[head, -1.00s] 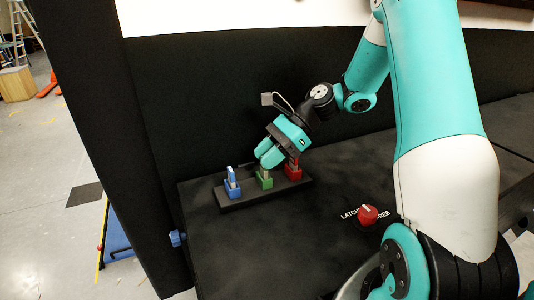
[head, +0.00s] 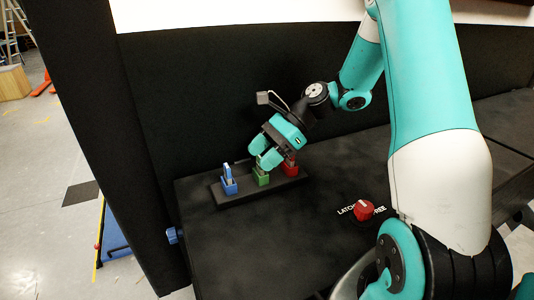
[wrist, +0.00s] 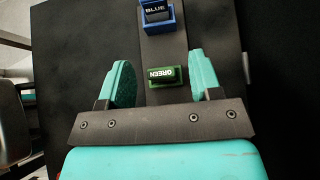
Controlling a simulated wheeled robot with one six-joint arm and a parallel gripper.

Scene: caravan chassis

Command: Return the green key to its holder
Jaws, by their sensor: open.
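The green holder (head: 262,180) stands in the middle of a black rack, between a blue and a red one. The green key (wrist: 162,74), its top marked GREEN, shows within the green holder's outline in the wrist view; its depth in it cannot be told. My gripper (head: 265,161) is open just above the green holder in the head view, partly hiding the key. In the wrist view, the fingers of my gripper (wrist: 162,82) stand on either side of the key with a gap on both sides.
The blue key and holder (head: 229,180) are at the rack's left end, the red one (head: 290,165) close on the right of my gripper. The black rack (head: 238,198) lies near a black wall. A red knob (head: 364,209) marked LATCH and FREE sits on the clear black top.

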